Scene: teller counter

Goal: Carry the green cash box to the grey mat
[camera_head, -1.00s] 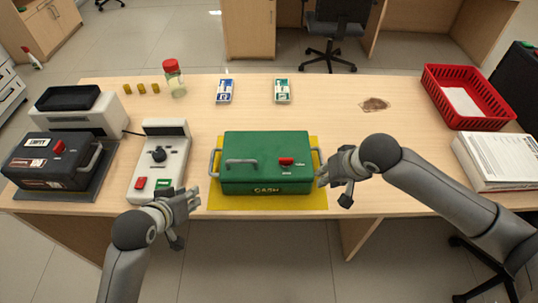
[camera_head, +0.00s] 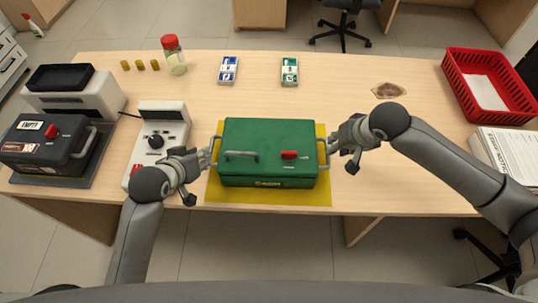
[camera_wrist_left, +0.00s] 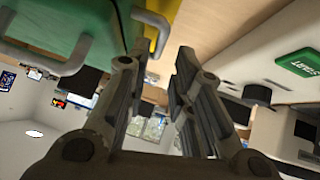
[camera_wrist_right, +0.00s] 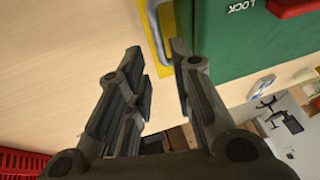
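The green cash box (camera_head: 267,150) sits closed on a yellow mat (camera_head: 270,195) at the front middle of the counter. It has a handle at each end and a red latch on top. My left gripper (camera_head: 205,160) is open at its left handle, which shows just beyond and between the fingertips in the left wrist view (camera_wrist_left: 156,55). My right gripper (camera_head: 335,143) is open at the right handle, which shows between the fingertips in the right wrist view (camera_wrist_right: 158,48). The grey mat (camera_head: 98,165) lies at the far left, mostly covered by a dark box (camera_head: 40,145) labelled EMPTY.
A pale device with buttons (camera_head: 160,135) stands between the green box and the grey mat. A machine (camera_head: 80,95), a red-lidded jar (camera_head: 174,58) and two card stacks (camera_head: 228,70) are behind. A red basket (camera_head: 465,75) and papers (camera_head: 505,150) are right. A stain (camera_head: 388,90) marks the counter.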

